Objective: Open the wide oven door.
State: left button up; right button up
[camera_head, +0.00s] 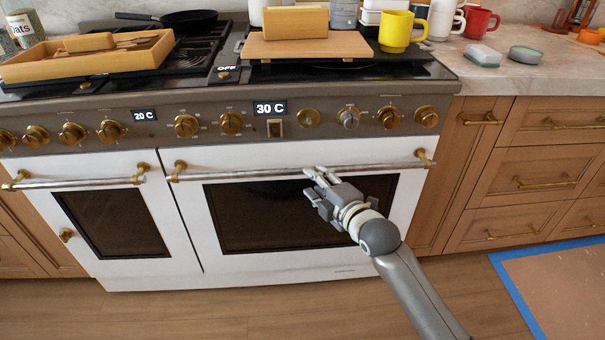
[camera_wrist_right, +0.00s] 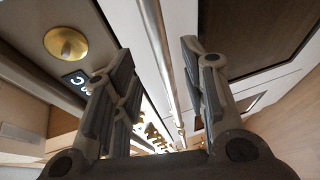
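The wide oven door (camera_head: 194,220) is white with a dark window and is closed, on the right half of the range. Its long silver bar handle (camera_head: 240,174) runs across the top between brass mounts. My right gripper (camera_head: 318,174) is at the handle, right of its middle. In the right wrist view, the fingers of the right gripper (camera_wrist_right: 158,60) are spread apart, with the handle bar (camera_wrist_right: 158,45) running between them. I see no clear contact. My left gripper is out of view.
The narrow oven door (camera_head: 82,188) on the left is closed. Brass knobs (camera_head: 231,122) line the panel above the handle. A yellow mug (camera_head: 395,31) and a board (camera_head: 308,47) sit on top. The wooden floor (camera_head: 180,315) in front is clear.

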aim_at(303, 174)
jog(key=b+x, duration=0.1)
jog(key=x, duration=0.6)
jog(key=shift+w+f+b, duration=0.1)
jog(key=shift+f+b, duration=0.05)
jog(key=shift+b, duration=0.15)
grip_shut()
